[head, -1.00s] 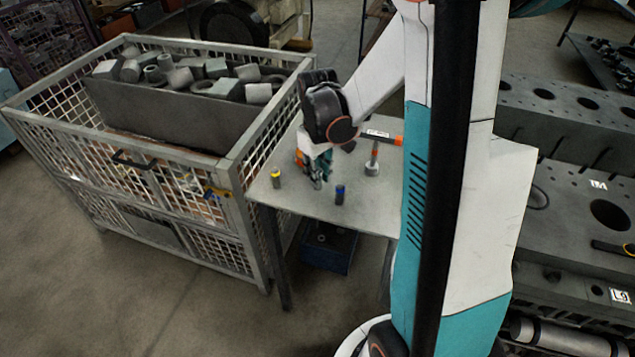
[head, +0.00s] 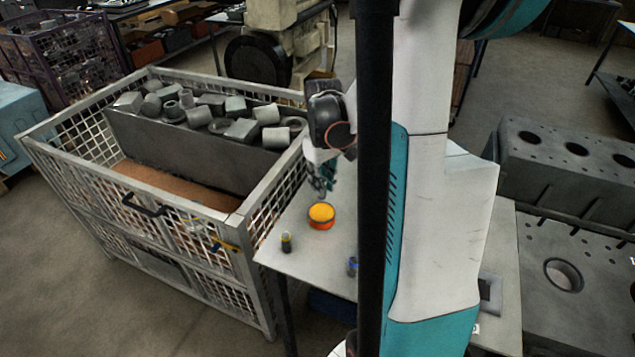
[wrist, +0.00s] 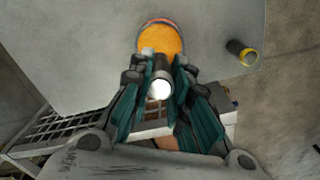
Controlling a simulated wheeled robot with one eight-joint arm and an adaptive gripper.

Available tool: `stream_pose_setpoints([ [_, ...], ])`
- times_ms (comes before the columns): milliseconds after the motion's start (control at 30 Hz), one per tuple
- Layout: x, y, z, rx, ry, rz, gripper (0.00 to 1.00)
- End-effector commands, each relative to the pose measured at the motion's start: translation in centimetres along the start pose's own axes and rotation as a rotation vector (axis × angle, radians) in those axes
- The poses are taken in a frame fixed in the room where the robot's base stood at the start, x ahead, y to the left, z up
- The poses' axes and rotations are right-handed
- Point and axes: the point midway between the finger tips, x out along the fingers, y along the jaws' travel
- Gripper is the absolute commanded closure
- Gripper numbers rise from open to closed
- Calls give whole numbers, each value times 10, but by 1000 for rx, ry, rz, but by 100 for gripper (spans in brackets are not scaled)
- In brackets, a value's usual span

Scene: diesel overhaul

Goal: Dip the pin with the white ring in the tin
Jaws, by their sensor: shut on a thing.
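The tin (head: 321,222) is a low round orange-red tin with yellow-orange contents, standing on the grey table; it also shows at the top of the wrist view (wrist: 160,38). My gripper (head: 321,186) is above the table, just beyond the tin in the head view. In the wrist view my gripper (wrist: 160,82) is shut on a grey cylindrical pin (wrist: 162,68) with a bright white near end. The pin's far end overlaps the tin's near edge in that view. I cannot tell whether they touch. The fingers hide part of the pin.
A pin with a yellow ring (head: 286,242) stands left of the tin. A pin with a blue ring (head: 352,266) is partly hidden by my column. A mesh crate (head: 262,195) with metal parts borders the table's left side. Engine blocks (head: 560,165) stand at right.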

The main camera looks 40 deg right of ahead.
Motion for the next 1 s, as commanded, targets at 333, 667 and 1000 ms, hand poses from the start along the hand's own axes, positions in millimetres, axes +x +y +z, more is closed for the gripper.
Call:
stream_pose_setpoints([
  [333, 36, 0, -1, -1, 0, 0, 100],
  [667, 53, 0, 0, -1, 0, 0, 100],
  [1000, 52, 0, 0, -1, 0, 0, 100],
])
